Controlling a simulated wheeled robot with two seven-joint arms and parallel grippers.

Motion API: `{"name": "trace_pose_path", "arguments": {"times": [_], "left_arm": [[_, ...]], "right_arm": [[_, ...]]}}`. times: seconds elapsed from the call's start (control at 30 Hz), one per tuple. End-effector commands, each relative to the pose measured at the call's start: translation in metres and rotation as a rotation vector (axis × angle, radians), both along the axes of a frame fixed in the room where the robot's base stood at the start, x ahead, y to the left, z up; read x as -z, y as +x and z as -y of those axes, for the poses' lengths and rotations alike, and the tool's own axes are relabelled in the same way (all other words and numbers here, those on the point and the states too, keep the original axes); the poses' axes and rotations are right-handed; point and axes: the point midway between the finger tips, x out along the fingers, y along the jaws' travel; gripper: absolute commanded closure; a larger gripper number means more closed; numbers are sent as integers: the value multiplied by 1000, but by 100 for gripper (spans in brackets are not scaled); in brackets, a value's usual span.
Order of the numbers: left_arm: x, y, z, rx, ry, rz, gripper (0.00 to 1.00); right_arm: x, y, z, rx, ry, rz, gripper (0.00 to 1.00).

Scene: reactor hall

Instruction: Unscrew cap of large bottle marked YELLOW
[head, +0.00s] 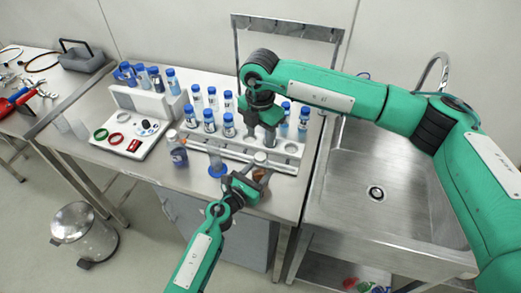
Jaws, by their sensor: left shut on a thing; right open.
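My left gripper (256,176) is shut on a large bottle with amber-brown contents (264,174) at the front edge of the bench. The bottle's pale cap (260,157) shows above the gripper, and the gripper hides much of its body. I cannot read its label. Another large bottle (178,152), with a brownish cap and dark bluish contents, stands to the left; its marking is too small to read. My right gripper (262,126) is open and points down over the white rack, behind and above the held bottle.
A white rack (291,150) holds several blue-capped vials (228,124) close around my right gripper. A white panel device (129,137) is at left, and a steel sink (385,165) at right.

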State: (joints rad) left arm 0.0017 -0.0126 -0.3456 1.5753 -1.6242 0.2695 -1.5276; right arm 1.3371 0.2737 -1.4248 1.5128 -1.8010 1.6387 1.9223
Motion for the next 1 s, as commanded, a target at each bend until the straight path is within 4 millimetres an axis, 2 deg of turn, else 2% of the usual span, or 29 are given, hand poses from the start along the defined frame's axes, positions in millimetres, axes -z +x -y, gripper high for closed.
{"name": "trace_pose_path", "arguments": {"times": [0.5, 0.67, 0.93, 1.0], "left_arm": [[0, 0, 0, 0, 1, -1, 100], [0, 0, 0, 0, 1, -1, 100], [0, 0, 0, 0, 1, -1, 100], [0, 0, 0, 0, 1, -1, 100]], "right_arm": [[68, -1, 0, 0, 1, -2, 51], [78, -1, 0, 0, 1, -1, 51], [79, -1, 0, 0, 1, -1, 51], [79, 0, 0, -1, 1, -1, 65]]}}
